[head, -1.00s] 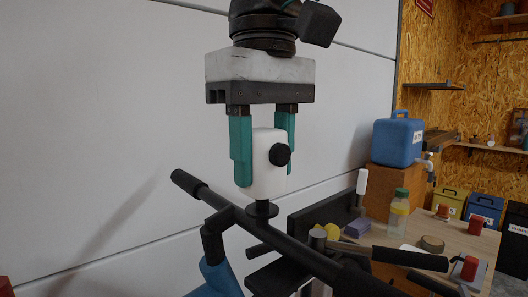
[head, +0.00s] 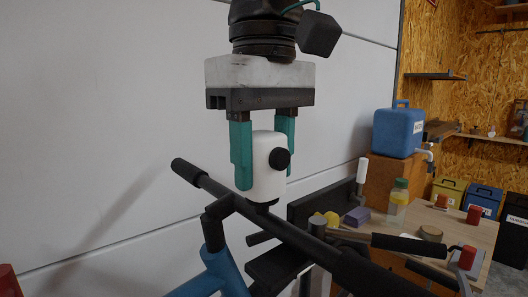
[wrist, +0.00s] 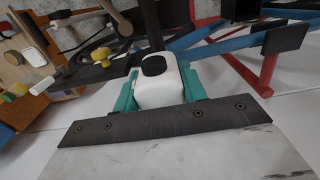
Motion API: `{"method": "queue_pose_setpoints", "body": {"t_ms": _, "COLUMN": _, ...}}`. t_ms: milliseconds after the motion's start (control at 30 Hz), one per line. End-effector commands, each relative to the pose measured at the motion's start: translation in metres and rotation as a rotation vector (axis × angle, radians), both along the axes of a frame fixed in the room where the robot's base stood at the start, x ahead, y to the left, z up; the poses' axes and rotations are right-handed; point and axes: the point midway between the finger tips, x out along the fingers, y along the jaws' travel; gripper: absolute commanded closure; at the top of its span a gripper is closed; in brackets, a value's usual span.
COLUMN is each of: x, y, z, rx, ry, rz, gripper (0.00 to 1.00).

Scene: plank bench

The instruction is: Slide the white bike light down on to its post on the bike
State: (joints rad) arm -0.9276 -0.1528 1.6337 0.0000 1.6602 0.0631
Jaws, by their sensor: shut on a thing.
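The white bike light (head: 268,182) is upright between the teal fingers of my gripper (head: 265,176), which is shut on it. It has a round black knob on its side. The light is directly above the black handlebar (head: 225,198) of the blue bike (head: 220,272). The dark post (head: 264,206) shows only as a small piece under the light's bottom edge; I cannot tell how far the light is down on it. In the wrist view the light (wrist: 158,90) sits between both fingers, its knob facing up, and the post is hidden.
A wooden bench (head: 455,232) at the right holds a bottle (head: 398,203), a purple block, red-topped items and a round tin. A blue water container (head: 398,132) stands on a wooden box behind. The white wall on the left is clear.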

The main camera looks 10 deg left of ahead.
Motion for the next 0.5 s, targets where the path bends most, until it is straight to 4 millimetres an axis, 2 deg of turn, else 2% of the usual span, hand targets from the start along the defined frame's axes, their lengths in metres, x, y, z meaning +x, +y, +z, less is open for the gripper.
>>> {"method": "queue_pose_setpoints", "body": {"t_ms": 167, "x": -0.0001, "y": -0.0001, "z": 0.0002, "rx": 0.000, "ry": 0.000, "rz": 0.000, "gripper": 0.82}}
{"method": "queue_pose_setpoints", "body": {"t_ms": 200, "x": -0.0001, "y": -0.0001, "z": 0.0002, "rx": 0.000, "ry": 0.000, "rz": 0.000, "gripper": 0.56}}
{"method": "queue_pose_setpoints", "body": {"t_ms": 300, "x": -0.0001, "y": -0.0001, "z": 0.0002, "rx": 0.000, "ry": 0.000, "rz": 0.000, "gripper": 0.33}}
{"method": "queue_pose_setpoints", "body": {"t_ms": 500, "x": -0.0001, "y": -0.0001, "z": 0.0001, "rx": 0.000, "ry": 0.000, "rz": 0.000, "gripper": 0.33}}
